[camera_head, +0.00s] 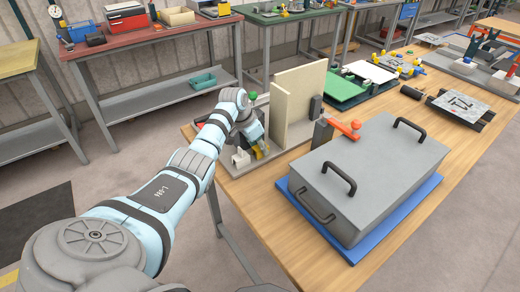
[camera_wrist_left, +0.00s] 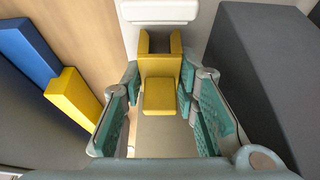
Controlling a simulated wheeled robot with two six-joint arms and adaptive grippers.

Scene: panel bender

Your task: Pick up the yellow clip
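The yellow clip (camera_wrist_left: 160,72) is in the middle of the left wrist view, with a forked far end against a light grey block. My left gripper (camera_wrist_left: 160,110) is open, its teal-padded fingers on either side of the clip's near end. The right finger looks very close to the clip; I cannot tell whether it touches. In the head view my left gripper (camera_head: 250,146) is low over the grey fixture at the table's left edge, with a bit of yellow beside it, and mostly hides the clip. My right gripper is not in view.
A blue block (camera_wrist_left: 27,52) and another yellow block (camera_wrist_left: 75,100) lie left of the fingers; a dark grey block (camera_wrist_left: 262,70) stands close on the right. A beige upright panel (camera_head: 298,100) and a large grey handled box (camera_head: 370,175) stand right of the gripper.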

